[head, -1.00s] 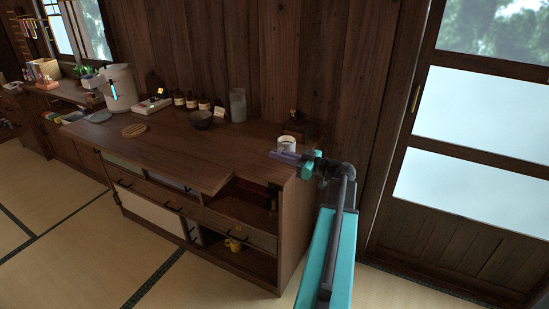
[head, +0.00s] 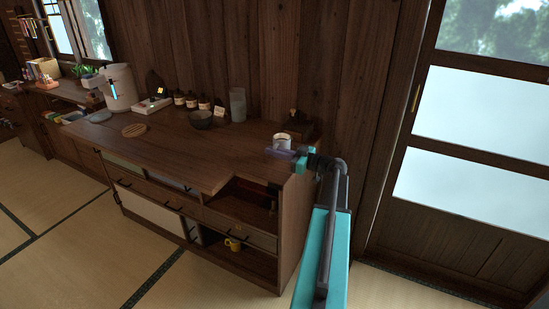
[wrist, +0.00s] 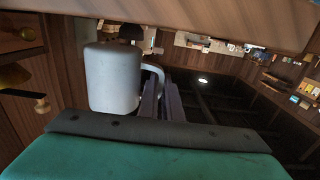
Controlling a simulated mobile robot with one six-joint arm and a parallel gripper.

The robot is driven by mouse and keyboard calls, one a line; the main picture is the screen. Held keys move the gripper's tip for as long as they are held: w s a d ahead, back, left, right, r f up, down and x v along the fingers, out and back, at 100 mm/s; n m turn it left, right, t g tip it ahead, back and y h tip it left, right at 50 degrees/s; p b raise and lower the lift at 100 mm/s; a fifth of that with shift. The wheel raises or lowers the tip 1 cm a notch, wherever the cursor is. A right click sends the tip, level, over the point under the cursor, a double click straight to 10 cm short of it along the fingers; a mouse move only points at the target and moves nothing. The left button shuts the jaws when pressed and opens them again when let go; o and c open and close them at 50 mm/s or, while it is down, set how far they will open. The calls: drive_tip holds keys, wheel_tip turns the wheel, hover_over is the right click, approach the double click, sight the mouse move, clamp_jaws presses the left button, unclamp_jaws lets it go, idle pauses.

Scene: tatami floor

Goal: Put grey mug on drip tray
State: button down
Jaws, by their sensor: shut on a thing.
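The grey mug (head: 282,140) is upright at the right end of the wooden counter in the head view, its mouth showing. In the wrist view the mug (wrist: 112,78) fills the upper left, its handle at the fingers. My gripper (head: 277,152) is shut on the mug's handle; its dark fingers (wrist: 162,100) show in the wrist view. I cannot tell if the mug's base touches the counter. A small dark grey disc (head: 99,116), which looks like the drip tray, lies at the counter's far left, before the pale dispenser (head: 119,88).
A round wooden trivet (head: 134,130), a dark bowl (head: 201,119), several brown bottles (head: 191,101) and a glass cylinder (head: 238,105) stand on the counter (head: 185,155). A dark wooden box (head: 298,126) is behind the mug. A yellow mug (head: 233,244) sits on a lower shelf. The counter's front middle is clear.

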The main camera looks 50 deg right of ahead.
drive_tip(key=shift+f, duration=1.25)
drive_tip(key=c, duration=1.9)
unclamp_jaws()
drive_tip(key=shift+f, duration=0.15)
drive_tip(key=shift+c, duration=0.2)
drive_tip(key=shift+s, duration=0.15)
drive_tip(key=v, duration=1.1)
drive_tip(key=shift+s+b, duration=0.35)
drive_tip(key=shift+d, duration=0.1)
